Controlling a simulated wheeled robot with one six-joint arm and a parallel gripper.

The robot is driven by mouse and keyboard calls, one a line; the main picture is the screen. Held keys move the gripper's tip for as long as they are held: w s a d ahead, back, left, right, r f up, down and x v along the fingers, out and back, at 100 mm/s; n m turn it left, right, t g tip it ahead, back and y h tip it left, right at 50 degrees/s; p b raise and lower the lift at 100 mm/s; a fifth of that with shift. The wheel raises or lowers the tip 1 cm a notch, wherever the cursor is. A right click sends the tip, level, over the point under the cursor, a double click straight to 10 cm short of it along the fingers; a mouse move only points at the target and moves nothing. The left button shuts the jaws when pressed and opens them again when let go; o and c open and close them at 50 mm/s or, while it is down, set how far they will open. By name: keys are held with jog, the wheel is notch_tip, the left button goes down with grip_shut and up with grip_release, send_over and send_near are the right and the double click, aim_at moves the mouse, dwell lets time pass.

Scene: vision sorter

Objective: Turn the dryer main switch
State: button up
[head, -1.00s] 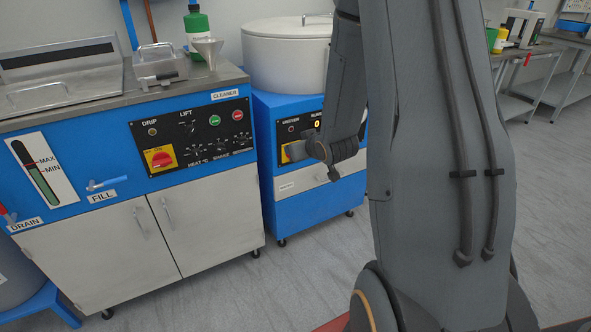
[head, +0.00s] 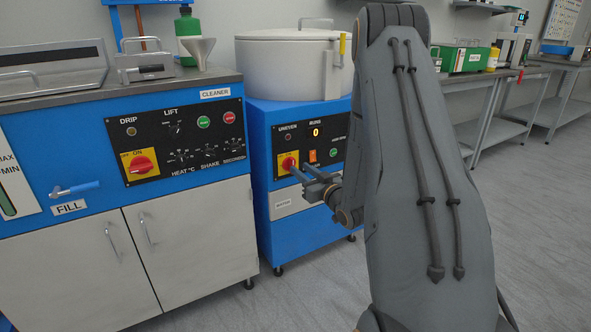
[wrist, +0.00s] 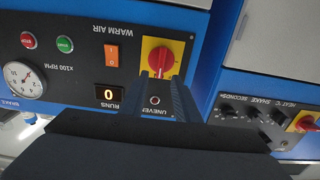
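The dryer main switch (head: 288,164) is a red knob on a yellow plate at the left of the dryer's black panel. In the wrist view, the red knob (wrist: 160,58) appears upside down just beyond my fingertips. My gripper (head: 300,172) points at the switch from the front. In the wrist view my gripper (wrist: 162,80) has its two fingers apart with nothing between them. The tips overlap the lower edge of the yellow plate in that view. I cannot tell whether they touch the knob.
The dryer's display (wrist: 109,95) reads 0, beside an orange warm air switch (wrist: 112,55) and green and red buttons. The cleaner (head: 185,140) stands left with a similar red switch (head: 141,164). The white drum (head: 292,65) sits above. Grey floor is clear at right.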

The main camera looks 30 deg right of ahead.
aim_at(293, 163)
jog(key=shift+w+a+b, duration=0.1)
jog(key=shift+w+b, duration=0.3)
jog(key=shift+w, duration=1.9)
grip_shut()
